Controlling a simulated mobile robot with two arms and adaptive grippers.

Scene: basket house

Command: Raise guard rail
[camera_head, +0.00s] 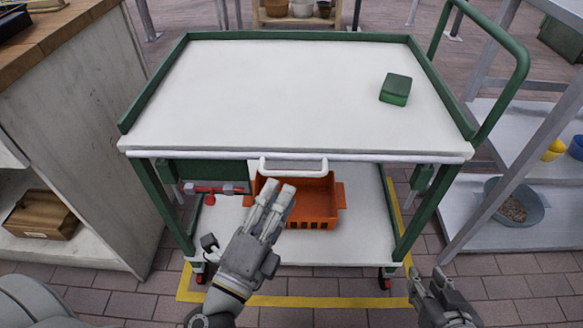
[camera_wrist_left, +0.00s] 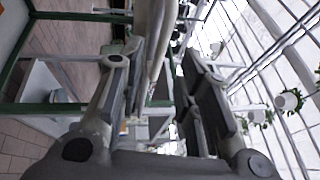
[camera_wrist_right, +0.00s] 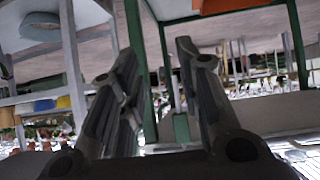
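The guard rail (camera_head: 220,155) is a white bar lying low along the front edge of the green and white cart's top. A white loop handle (camera_head: 293,173) hangs from its middle. My left gripper (camera_head: 280,188) is just below and in front of this handle, fingers pointing up at it. In the left wrist view its fingers (camera_wrist_left: 158,50) are apart, with a pale bar (camera_wrist_left: 158,35) showing between them; I cannot tell whether they touch it. My right gripper (camera_head: 430,277) is open and empty, low in front of the cart's right front leg.
A green box (camera_head: 396,88) lies on the cart top (camera_head: 260,90). An orange crate (camera_head: 312,215) sits on the lower shelf. A wooden counter (camera_head: 75,110) stands at left, and a grey rack with a bowl (camera_head: 515,203) at right. Yellow floor tape (camera_head: 300,301) surrounds the cart.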

